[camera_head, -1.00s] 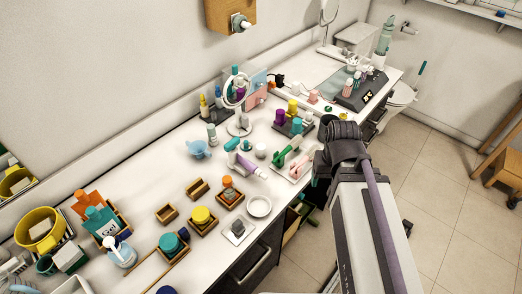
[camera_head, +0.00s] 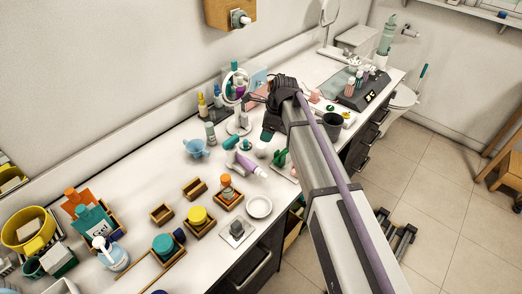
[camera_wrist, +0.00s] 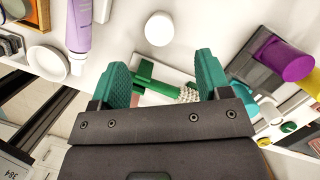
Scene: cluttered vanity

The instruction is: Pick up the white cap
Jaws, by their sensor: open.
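The white cap (camera_wrist: 159,28) is a small round white piece standing on the white counter in the wrist view. It lies just beyond my fingertips, near the middle of their gap, and is apart from them. My gripper (camera_wrist: 160,78) is open, its two green-teal fingers spread with nothing held between them. A green brush (camera_wrist: 150,85) with white bristles lies on a pale tray below and between the fingers. In the head view my gripper (camera_head: 268,134) hangs over the counter, close behind the white cap (camera_head: 261,152), which is small there.
A lilac tube (camera_wrist: 78,30) lies left of the cap, and a white dish (camera_wrist: 47,63) is farther left. A purple cylinder (camera_wrist: 287,58) on a dark holder stands to the right.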

